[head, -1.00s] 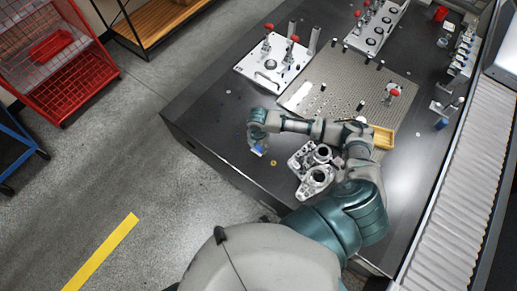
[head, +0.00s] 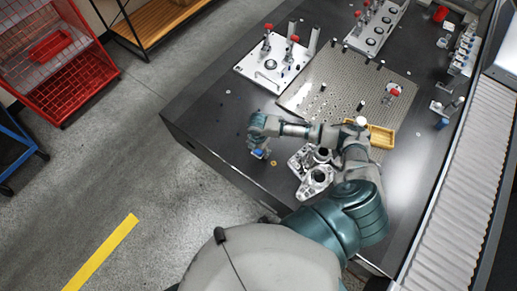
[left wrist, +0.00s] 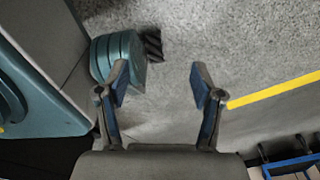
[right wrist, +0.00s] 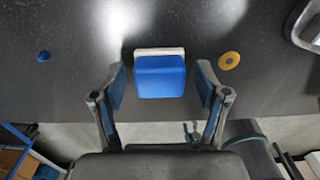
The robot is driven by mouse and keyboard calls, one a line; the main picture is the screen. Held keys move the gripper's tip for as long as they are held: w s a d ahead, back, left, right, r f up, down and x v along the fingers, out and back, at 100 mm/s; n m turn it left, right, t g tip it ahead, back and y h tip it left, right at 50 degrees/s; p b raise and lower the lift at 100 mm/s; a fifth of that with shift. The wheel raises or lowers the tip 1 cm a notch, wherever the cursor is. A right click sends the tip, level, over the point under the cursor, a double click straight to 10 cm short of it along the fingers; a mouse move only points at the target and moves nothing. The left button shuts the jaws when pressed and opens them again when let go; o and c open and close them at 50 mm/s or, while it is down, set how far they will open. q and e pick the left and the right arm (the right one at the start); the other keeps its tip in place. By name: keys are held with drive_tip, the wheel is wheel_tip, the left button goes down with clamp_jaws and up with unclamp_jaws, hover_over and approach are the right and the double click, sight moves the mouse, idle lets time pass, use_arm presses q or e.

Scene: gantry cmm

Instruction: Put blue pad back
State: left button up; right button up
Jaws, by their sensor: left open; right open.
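A blue pad (right wrist: 159,76) with a pale strip along its far edge lies over the dark table top in the right wrist view. My right gripper (right wrist: 160,88) is open, with one finger on each side of the pad and gaps between. I cannot tell how far the fingertips are above the table. In the head view the right gripper (head: 259,152) is near the table's front-left edge, with some blue showing at it. My left gripper (left wrist: 158,82) is open and empty over the grey floor, and is out of the head view.
A gold ring (right wrist: 229,60) and a small blue disc (right wrist: 43,55) lie either side of the pad. A metal casting (head: 316,172), a perforated plate (head: 335,85), a yellow tray (head: 381,137) and a white fixture plate (head: 272,65) are on the table. The table's left part is mostly clear.

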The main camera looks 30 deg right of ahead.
use_arm(q)
drive_tip(key=s, duration=0.1)
drive_tip(key=s+p, duration=0.1)
drive_tip(key=s, duration=0.1)
drive_tip(key=shift+s+a, duration=0.2)
drive_tip(key=shift+a, duration=0.2)
use_arm(e)
wheel_tip(320, 180, up, 12)
drive_tip(key=shift+a, duration=0.1)
